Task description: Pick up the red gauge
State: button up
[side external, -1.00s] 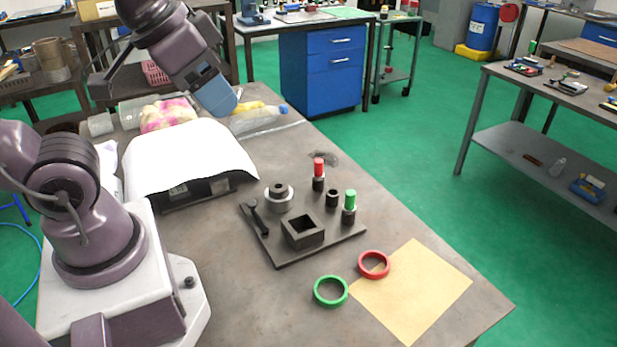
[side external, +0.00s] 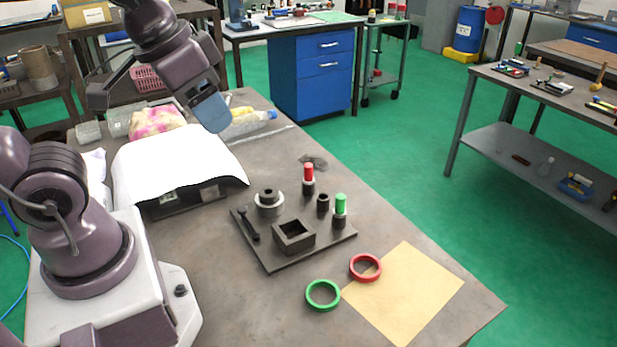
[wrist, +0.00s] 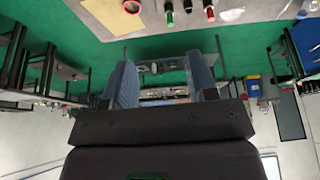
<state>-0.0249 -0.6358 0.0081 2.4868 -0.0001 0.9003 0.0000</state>
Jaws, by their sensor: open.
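A red-topped plug (side external: 308,176) with a dark lower part stands upright at the back of the dark fixture plate (side external: 277,262). A red ring (side external: 365,268) lies flat on the bench by the tan sheet; which of the two is the red gauge I cannot tell. My gripper (side external: 212,112) is high to the left, above the bench beyond the white sheet, away from both. Its blue fingers stand apart with nothing between them in the wrist view (wrist: 163,85). A red-topped item (wrist: 210,12) shows at the top there.
A green ring (side external: 323,294) lies in front. A white-covered raised object (side external: 175,165) stands left.

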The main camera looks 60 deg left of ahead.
jog(key=w+a+f+n+g, duration=0.2)
jog(key=w+a+f+n, duration=0.1)
jog(key=w, duration=0.3)
jog(key=w+a+f+n+g, duration=0.2)
jog(key=w+a+f+n, duration=0.1)
jog(key=w, duration=0.2)
jog(key=n, duration=1.4)
send_over(308, 165)
notch_tip(308, 165, down, 10)
jog(key=f, duration=0.6)
jog(key=shift+s+f, duration=0.3)
jog(key=shift+f, duration=0.05)
jog(key=f, duration=0.5)
jog(key=shift+w+f, duration=0.3)
jog(key=shift+w, duration=0.05)
grip_shut()
